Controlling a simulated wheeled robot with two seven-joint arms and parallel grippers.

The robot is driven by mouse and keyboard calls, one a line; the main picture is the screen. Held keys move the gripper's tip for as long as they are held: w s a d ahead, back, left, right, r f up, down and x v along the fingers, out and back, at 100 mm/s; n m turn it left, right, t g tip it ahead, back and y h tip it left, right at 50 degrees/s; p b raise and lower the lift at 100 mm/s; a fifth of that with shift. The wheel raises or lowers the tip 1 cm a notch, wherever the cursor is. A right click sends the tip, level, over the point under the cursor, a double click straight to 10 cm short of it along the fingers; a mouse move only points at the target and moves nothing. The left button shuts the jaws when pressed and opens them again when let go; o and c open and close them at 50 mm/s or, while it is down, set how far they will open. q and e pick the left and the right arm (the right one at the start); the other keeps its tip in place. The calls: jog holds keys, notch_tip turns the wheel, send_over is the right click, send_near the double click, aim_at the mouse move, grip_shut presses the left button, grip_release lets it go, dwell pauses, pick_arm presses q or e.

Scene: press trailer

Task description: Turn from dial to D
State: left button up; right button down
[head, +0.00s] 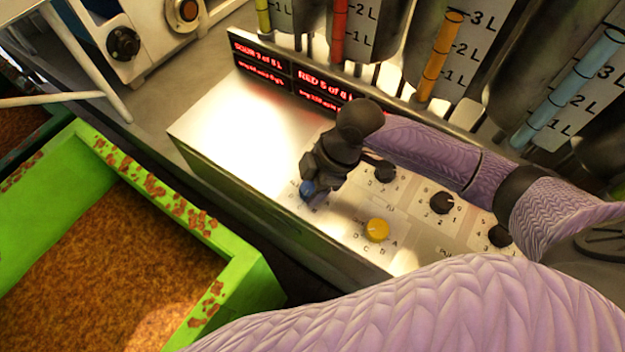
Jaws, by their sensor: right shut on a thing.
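My right gripper (314,197) reaches in from the right and points down at the steel control panel. It is shut on the blue dial (306,188), which is partly hidden by the gripper. The letters around the blue dial are mostly covered or too small to read. A yellow dial (377,229) with letters such as A, C and D around it sits to the right, apart from the gripper. I cannot tell from labels which dial is the "to" dial. My left gripper is not in view.
Black knobs (442,203) stand on the panel (225,125) to the right. Red-lit displays (295,80) and tanks with coloured level gauges (440,57) line the back. A green trough (245,285) with brown contents is at left. The panel's left part is clear.

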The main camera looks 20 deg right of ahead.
jog(key=m+p, duration=0.2)
jog(key=p, duration=0.1)
jog(key=m+t+p, duration=0.1)
jog(key=m+p, duration=0.1)
jog(key=p, duration=0.1)
jog(key=m+t+p, duration=0.1)
jog(key=m+p, duration=0.1)
jog(key=p, duration=0.1)
jog(key=shift+s+a+r+h, duration=0.1)
jog(key=shift+r+h, duration=0.15)
jog(key=shift+h, duration=0.15)
jog(key=shift+f+m+t+h+p, duration=0.15)
jog(key=shift+m+t+h+p, duration=0.2)
jog(key=shift+m+p, duration=0.85)
jog(key=shift+f, duration=0.1)
